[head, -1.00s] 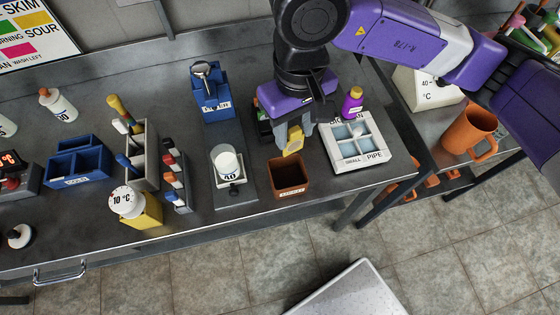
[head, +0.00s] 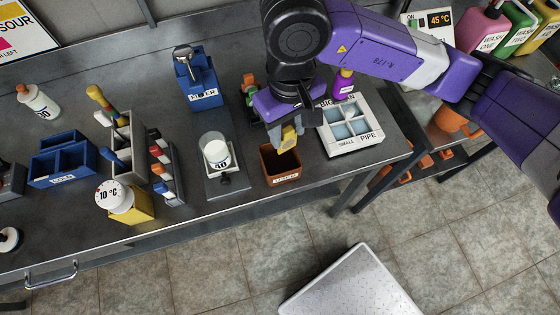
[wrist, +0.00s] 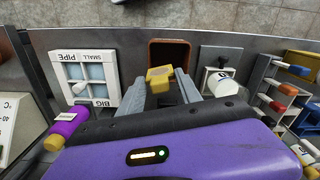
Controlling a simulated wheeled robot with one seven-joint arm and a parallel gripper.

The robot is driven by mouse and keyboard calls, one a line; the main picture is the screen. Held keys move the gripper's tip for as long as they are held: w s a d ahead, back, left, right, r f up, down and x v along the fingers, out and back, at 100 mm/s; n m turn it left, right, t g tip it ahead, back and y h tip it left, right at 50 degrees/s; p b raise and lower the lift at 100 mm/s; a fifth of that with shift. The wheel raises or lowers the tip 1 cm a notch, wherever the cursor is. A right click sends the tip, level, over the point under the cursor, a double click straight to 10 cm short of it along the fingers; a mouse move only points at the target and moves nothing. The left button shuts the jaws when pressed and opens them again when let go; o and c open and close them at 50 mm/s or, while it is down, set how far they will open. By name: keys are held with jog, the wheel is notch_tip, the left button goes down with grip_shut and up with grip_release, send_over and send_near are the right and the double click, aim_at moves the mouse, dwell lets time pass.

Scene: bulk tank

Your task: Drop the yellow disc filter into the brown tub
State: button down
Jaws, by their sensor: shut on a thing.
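The yellow disc filter (head: 288,137) is held between the fingers of my gripper (head: 283,132), which is shut on it. In the wrist view the yellow filter (wrist: 160,78) shows between the grey fingertips. The brown tub (head: 281,178) stands near the front edge of the bench with its open top up. In the head view the filter is above the tub's back rim. In the wrist view the tub (wrist: 168,44) lies just beyond the filter. The inside of the tub looks dark and empty.
A white divided box (head: 350,131) and a purple bottle (head: 343,84) stand right of the tub. A white cup on a grey stand (head: 226,182) is to its left. A blue holder (head: 203,92) stands farther back. The front bench edge lies close before the tub.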

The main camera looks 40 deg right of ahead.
jog(key=c, duration=0.7)
grip_release()
jog(key=shift+c, duration=0.2)
jog(key=shift+r, duration=0.1)
notch_tip(320, 180, up, 8)
jog(key=shift+f+b, duration=0.15)
jog(key=shift+b, duration=0.55)
